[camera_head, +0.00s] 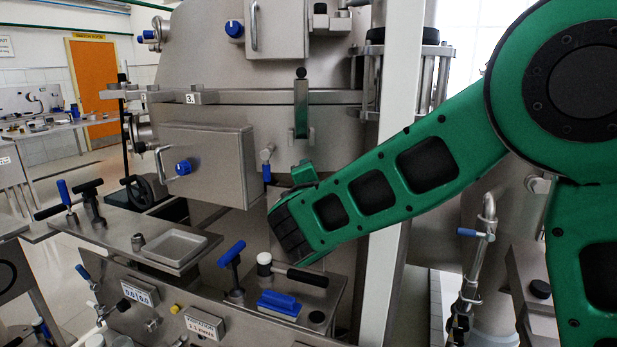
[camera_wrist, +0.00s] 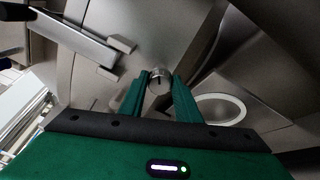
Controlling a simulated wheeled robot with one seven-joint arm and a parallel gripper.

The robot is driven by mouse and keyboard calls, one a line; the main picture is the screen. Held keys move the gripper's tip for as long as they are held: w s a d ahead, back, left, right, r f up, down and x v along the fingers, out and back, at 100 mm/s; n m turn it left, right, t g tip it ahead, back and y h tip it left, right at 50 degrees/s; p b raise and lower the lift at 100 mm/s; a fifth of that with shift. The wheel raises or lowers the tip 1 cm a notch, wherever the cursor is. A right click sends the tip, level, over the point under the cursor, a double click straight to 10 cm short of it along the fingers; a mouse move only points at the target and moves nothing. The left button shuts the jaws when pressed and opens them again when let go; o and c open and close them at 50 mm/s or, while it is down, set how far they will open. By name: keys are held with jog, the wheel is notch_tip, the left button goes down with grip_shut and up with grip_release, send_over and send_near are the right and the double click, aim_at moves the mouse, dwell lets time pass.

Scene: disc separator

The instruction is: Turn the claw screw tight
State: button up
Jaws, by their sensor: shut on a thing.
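In the wrist view, a small round metal knob with a dark slot, which looks like the claw screw (camera_wrist: 159,82), sits between the two green fingers of my gripper (camera_wrist: 161,78). The fingers are closed on its sides. The rest of the screw behind the knob is hidden. In the head view, my green arm reaches in from the right to the front of the steel separator (camera_head: 225,110). My gripper's fingertips and the screw are hidden there behind my own wrist.
A steel box with a blue knob (camera_head: 210,160) is to the left.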

jog(key=m, duration=1.6)
jog(key=f+m, duration=0.1)
jog(key=m, duration=0.7)
jog(key=shift+m, duration=0.3)
jog(key=o, duration=1)
jog(key=shift+o, duration=0.2)
jog(key=shift+r, duration=0.15)
jog(key=shift+a, duration=0.1)
